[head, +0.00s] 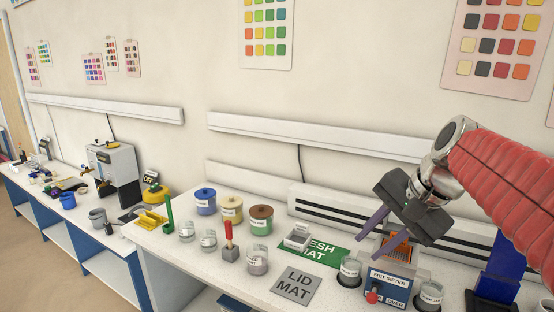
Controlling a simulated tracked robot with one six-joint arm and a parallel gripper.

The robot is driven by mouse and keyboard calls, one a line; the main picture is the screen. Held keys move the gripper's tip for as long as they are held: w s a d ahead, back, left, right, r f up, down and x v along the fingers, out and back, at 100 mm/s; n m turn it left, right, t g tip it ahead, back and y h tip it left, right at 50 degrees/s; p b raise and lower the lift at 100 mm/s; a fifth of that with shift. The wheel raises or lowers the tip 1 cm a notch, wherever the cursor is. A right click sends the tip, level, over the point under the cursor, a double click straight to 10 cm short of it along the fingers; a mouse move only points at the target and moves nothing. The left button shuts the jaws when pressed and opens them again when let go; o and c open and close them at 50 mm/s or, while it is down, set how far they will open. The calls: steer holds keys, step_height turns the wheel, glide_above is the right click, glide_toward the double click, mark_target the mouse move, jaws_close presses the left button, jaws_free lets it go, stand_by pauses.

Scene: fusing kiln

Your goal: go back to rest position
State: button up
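My gripper (366,248) hangs at the right of the head view, above the bench and close to the frit sifter (388,285). Its two purple fingers point down and left and stand apart, with nothing seen between them. The finger ends overlap the sifter's orange top (398,247) and the area behind a dark labelled jar (349,271) in the picture; I cannot tell how much height is between them. My red-sleeved arm comes in from the right edge.
A grey lid mat (296,285) lies bare in front. Several glass jars, a red-handled tool (229,240) and coloured lidded pots (232,208) stand to the left. Another labelled jar (429,295) stands right of the sifter.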

steer(key=s+a+f+n+h, duration=0.1)
steer(key=s+f+n, duration=0.4)
steer(key=s, duration=0.3)
steer(key=s+a+f+n+t+h, duration=0.1)
steer(key=s+a+f+n+h, duration=0.1)
steer(key=s+f+n, duration=0.3)
steer(key=s+f, duration=0.2)
steer(key=s, duration=0.2)
steer(key=shift+a+f+h, duration=0.25)
steer(key=shift+f+h, duration=0.05)
steer(key=shift+f, duration=0.05)
